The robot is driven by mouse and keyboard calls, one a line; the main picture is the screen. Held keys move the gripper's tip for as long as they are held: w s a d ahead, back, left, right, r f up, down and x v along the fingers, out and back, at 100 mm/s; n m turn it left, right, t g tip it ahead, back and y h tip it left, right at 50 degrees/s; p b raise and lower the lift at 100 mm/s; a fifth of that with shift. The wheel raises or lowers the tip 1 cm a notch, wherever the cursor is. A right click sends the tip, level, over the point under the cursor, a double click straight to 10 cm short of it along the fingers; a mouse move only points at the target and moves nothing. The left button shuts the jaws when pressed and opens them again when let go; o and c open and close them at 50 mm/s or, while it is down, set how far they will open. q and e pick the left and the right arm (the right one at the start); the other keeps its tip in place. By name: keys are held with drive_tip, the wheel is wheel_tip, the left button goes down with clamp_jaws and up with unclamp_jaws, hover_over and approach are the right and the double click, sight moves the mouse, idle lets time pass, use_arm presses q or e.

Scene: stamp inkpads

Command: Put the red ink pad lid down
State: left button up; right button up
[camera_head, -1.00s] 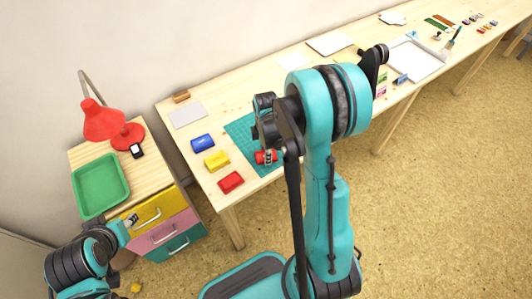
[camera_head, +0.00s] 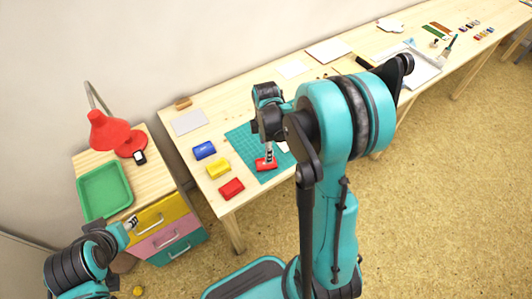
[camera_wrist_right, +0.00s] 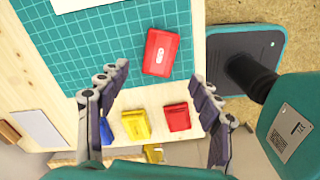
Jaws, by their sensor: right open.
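A red ink pad lid (camera_head: 264,165) lies on the green cutting mat (camera_head: 241,138), near its front edge. In the right wrist view the lid (camera_wrist_right: 161,52) lies flat with a pale mark on top, beyond the fingertips. My right gripper (camera_wrist_right: 157,82) is open, with nothing between its fingers. In the head view the right gripper (camera_head: 269,152) is just above the lid, and its arm hides part of the mat. A red ink pad (camera_head: 231,188) sits left of the mat. My left gripper (camera_head: 131,223) is low at the left, by the yellow drawer, its fingers too small to judge.
A yellow ink pad (camera_head: 217,169) and a blue ink pad (camera_head: 204,150) stand in a row with the red one. A grey sheet (camera_head: 189,122) lies behind them. A red lamp (camera_head: 108,132) and a green tray (camera_head: 104,190) stand on the drawer cabinet at left.

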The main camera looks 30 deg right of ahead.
drive_tip(key=s+a+r+m+t, duration=0.3)
drive_tip(key=s+a+r+m, duration=0.2)
drive_tip(key=r+m, duration=0.2)
drive_tip(key=s+a+r+m+t+p, duration=0.1)
drive_tip(key=s+a+r+m+t, duration=0.3)
drive_tip(key=s+a+r+m, duration=0.1)
drive_tip(key=shift+s+a+r+m, duration=0.3)
drive_tip(key=shift+s+r+m, duration=0.25)
drive_tip(key=shift+r+m, duration=1)
drive_tip(key=shift+r+n, duration=0.3)
drive_tip(key=shift+n, duration=0.05)
